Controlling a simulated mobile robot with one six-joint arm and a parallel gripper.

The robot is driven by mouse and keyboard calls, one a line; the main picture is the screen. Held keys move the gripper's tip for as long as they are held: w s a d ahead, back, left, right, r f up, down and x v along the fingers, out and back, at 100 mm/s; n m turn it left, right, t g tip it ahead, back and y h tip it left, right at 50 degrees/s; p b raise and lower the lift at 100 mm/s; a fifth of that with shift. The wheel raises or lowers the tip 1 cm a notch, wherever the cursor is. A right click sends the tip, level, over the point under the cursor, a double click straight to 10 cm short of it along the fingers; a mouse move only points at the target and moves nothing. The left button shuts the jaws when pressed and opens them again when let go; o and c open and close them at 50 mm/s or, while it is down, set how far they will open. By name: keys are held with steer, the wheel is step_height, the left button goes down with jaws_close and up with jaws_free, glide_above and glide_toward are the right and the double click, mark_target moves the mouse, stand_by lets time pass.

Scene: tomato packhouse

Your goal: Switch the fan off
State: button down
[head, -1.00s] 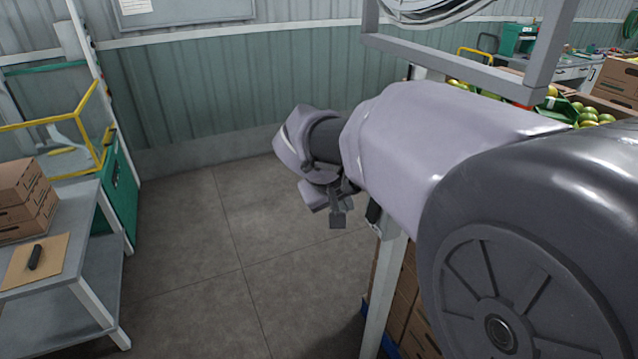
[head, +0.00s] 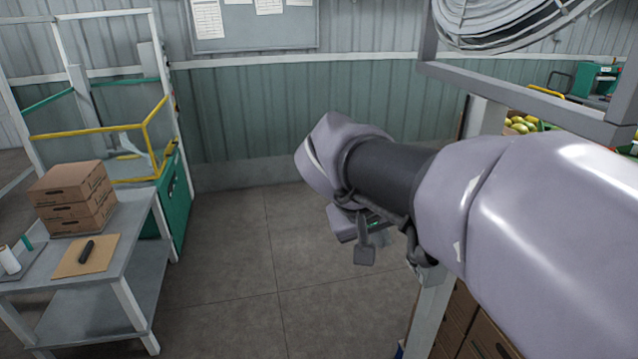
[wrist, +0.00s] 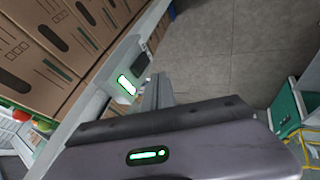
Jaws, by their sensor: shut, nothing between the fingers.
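The fan (head: 505,18) shows its round wire cage at the top right of the head view, cut off by the frame. It sits in a grey frame above a pale post (head: 432,310). In the wrist view a pale switch box (wrist: 122,68) is fixed on the post, with a white rocker (wrist: 127,85) ringed in green light. My gripper (wrist: 157,82) is shut and empty, just right of the box; I cannot tell whether it touches. In the head view my gripper (head: 365,254) hangs below my wrist, left of the post. My arm hides the post's upper part.
Stacked cardboard boxes (wrist: 50,45) stand close behind the post. A grey table (head: 135,225) with small cartons (head: 75,195) is at the left, by a green cart (head: 176,205). The concrete floor (head: 240,260) between them is clear.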

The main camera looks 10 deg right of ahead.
steer(key=a, duration=0.2)
steer(key=b, duration=0.4)
glide_toward(409, 259)
step_height(409, 259, down, 4)
steer(key=w+a, duration=0.2)
steer(key=d, duration=0.4)
steer(key=shift+w+f+b, duration=0.15)
steer(key=shift+f+b, duration=0.15)
steer(key=shift+f, duration=0.1)
steer(key=shift+d, duration=0.1)
steer(key=shift+d+f, duration=0.25)
steer(key=shift+f, duration=0.05)
steer(key=shift+r, duration=0.1)
